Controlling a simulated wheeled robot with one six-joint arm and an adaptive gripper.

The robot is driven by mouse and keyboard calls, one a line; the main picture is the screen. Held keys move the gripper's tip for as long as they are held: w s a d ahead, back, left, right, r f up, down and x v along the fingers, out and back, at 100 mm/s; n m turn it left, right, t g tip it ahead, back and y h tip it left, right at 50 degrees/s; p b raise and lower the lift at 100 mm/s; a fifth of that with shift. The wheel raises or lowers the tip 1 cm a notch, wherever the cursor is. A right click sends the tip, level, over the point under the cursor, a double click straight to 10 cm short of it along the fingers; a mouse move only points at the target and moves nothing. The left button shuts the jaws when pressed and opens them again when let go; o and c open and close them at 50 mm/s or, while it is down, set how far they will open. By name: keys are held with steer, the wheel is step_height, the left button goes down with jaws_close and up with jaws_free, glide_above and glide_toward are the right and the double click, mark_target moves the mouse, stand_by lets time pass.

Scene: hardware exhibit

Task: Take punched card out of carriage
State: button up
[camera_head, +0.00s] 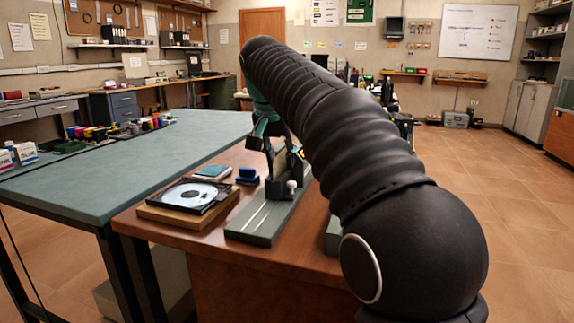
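The carriage (281,191) is a small dark block with a white knob, on a long grey base with pale rails (262,219). A beige upright piece, which looks like the punched card (280,166), stands in the carriage. My gripper (282,158) is directly above the carriage and points down, with its dark fingers on either side of the card's upper part. The view is small and my arm covers part of the gripper, so I cannot tell whether the fingers touch the card.
A disc in a black tray on a wooden board (157,215) lies left of the base. A pale blue-topped box (212,172) and a blue block (247,176) are behind. A green-topped table (90,190) adjoins the wooden desk (215,258). Floor at right is clear.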

jaws_close()
steer(key=shift+r, duration=0.1)
